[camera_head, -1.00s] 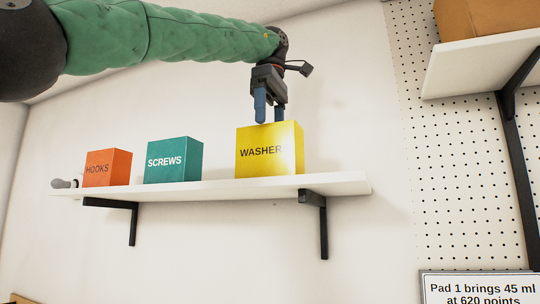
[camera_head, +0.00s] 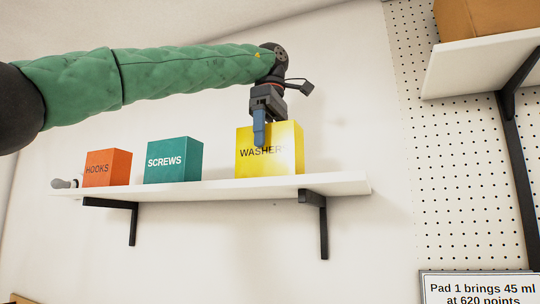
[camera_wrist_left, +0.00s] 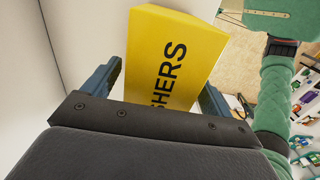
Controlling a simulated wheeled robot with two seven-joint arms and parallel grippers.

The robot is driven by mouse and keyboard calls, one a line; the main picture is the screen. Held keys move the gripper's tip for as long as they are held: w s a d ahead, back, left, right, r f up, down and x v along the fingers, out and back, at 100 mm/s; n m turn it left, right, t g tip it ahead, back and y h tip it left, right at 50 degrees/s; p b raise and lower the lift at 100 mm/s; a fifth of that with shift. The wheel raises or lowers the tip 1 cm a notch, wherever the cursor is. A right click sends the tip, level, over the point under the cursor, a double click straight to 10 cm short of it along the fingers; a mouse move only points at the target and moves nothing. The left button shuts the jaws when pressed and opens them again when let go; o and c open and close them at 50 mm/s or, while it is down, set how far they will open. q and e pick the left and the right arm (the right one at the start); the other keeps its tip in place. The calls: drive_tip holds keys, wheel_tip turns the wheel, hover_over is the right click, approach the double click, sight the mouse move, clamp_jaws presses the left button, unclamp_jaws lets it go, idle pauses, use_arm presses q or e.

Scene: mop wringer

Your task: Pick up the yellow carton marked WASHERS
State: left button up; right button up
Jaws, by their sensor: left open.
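The yellow carton marked WASHERS (camera_head: 285,160) stands upright near the right end of the white shelf (camera_head: 225,188). My left gripper (camera_head: 262,137) is open, pointing down at the carton from above. In the head view one blue finger hangs in front of the lettered face and overlaps the word; the other finger is hidden by the carton. In the left wrist view the carton (camera_wrist_left: 160,45) shows between the two open fingers, its lettering partly cut off. I cannot tell whether either finger touches it. My right gripper is not in view.
A teal SCREWS carton (camera_head: 172,161) and an orange HOOKS carton (camera_head: 106,168) stand further left on the shelf, with free room between SCREWS and the yellow carton. A higher shelf (camera_head: 480,60) with a brown box (camera_head: 490,17) is at the right.

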use_arm(q)
drive_tip(key=c, duration=1.3)
drive_tip(key=shift+r, duration=0.15)
